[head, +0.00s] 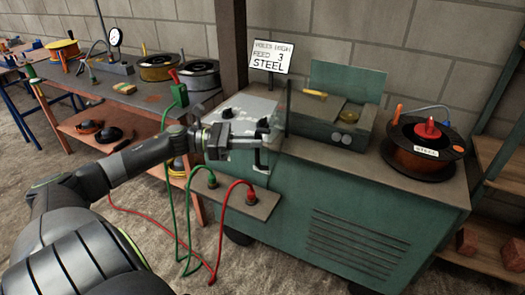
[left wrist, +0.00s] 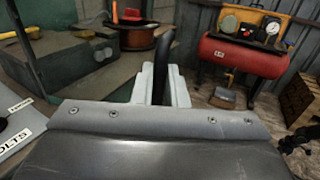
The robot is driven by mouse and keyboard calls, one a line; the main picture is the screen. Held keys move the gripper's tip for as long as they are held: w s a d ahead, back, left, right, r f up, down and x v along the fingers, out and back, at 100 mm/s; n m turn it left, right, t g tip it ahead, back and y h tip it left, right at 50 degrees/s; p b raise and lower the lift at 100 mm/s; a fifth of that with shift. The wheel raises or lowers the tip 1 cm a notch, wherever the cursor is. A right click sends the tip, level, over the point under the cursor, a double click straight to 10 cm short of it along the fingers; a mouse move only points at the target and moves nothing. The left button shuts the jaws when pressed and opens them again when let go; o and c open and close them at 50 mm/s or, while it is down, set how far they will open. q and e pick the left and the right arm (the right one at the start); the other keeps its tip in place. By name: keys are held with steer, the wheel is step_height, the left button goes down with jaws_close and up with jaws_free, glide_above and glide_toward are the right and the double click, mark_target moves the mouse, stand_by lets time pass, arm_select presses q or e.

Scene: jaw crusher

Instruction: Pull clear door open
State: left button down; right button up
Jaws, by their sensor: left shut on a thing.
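My left gripper (head: 262,133) is at the front of the green welder cabinet (head: 340,215), beside the sloped grey control panel (head: 247,106). In the left wrist view its two pale fingers are shut on a dark upright handle (left wrist: 166,50), which rises between them. In the head view the gripper mostly hides this handle. I cannot make out the clear door itself or how far it stands open.
A wire spool (head: 420,150) and an open green feeder box (head: 340,115) sit on the cabinet. Red (head: 228,215) and green cables hang below the front ledge. A workbench (head: 130,95) stands left. The left wrist view shows a red tank (left wrist: 240,53).

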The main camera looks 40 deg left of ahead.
arm_select(q)
steer(key=shift+s+a+r, duration=0.1)
steer(key=shift+s+a, duration=0.1)
steer(key=shift+a, duration=1.15)
steer(key=shift+s+a, duration=0.2)
steer(key=shift+a, duration=1.1)
steer(key=c, duration=1.8)
jaws_free()
steer(key=o, duration=0.3)
steer(key=shift+w+d, duration=0.15)
steer(key=shift+w, duration=0.15)
steer(key=shift+o, duration=0.2)
steer(key=shift+s, duration=0.1)
steer(key=shift+s, duration=0.1)
